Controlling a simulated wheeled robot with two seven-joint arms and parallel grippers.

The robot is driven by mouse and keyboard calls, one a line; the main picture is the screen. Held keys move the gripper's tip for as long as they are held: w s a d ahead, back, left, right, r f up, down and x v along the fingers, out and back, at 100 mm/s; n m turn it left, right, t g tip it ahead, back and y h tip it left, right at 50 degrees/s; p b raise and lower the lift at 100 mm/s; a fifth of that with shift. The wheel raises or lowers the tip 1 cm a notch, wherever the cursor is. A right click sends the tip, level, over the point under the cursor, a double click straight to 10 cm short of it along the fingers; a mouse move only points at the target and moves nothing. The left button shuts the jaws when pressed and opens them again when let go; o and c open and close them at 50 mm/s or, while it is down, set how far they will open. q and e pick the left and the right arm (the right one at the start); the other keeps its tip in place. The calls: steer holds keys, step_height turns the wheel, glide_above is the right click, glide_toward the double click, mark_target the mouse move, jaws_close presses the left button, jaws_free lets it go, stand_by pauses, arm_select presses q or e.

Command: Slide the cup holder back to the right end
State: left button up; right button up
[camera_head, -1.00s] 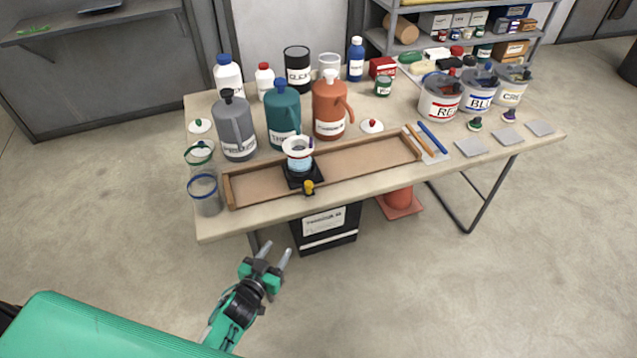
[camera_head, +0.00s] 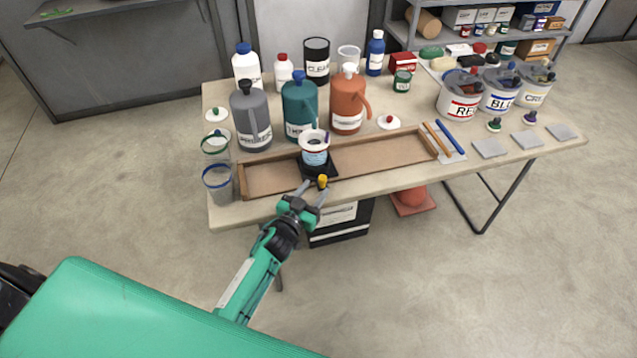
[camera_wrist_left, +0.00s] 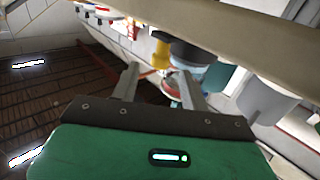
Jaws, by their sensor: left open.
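The cup holder (camera_head: 320,170) is a black square base with a yellow knob (camera_head: 322,181) on its front side. It sits in a shallow wooden tray (camera_head: 385,153), left of the tray's middle. A white cup (camera_head: 314,147) with a blue band stands in it. My left gripper (camera_head: 315,190) is open, with its two fingertips close to the knob at the tray's front edge. In the left wrist view the knob (camera_wrist_left: 160,50) shows beyond the open fingers (camera_wrist_left: 158,82). I cannot tell whether the fingers touch it. My right gripper is not in view.
Grey, teal and orange jugs (camera_head: 347,102) stand behind the tray. Two clear cups with coloured rims (camera_head: 218,182) stand at its left end. Orange and blue sticks (camera_head: 448,137) lie beyond its right end. The tray floor right of the holder is clear.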

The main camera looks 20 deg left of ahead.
mark_target(321, 182)
arm_select(q)
steer(key=shift+w+d, duration=0.15)
steer(key=shift+w, duration=0.65)
steer(key=shift+w+d, duration=0.15)
steer(key=shift+w, duration=0.6)
jaws_close()
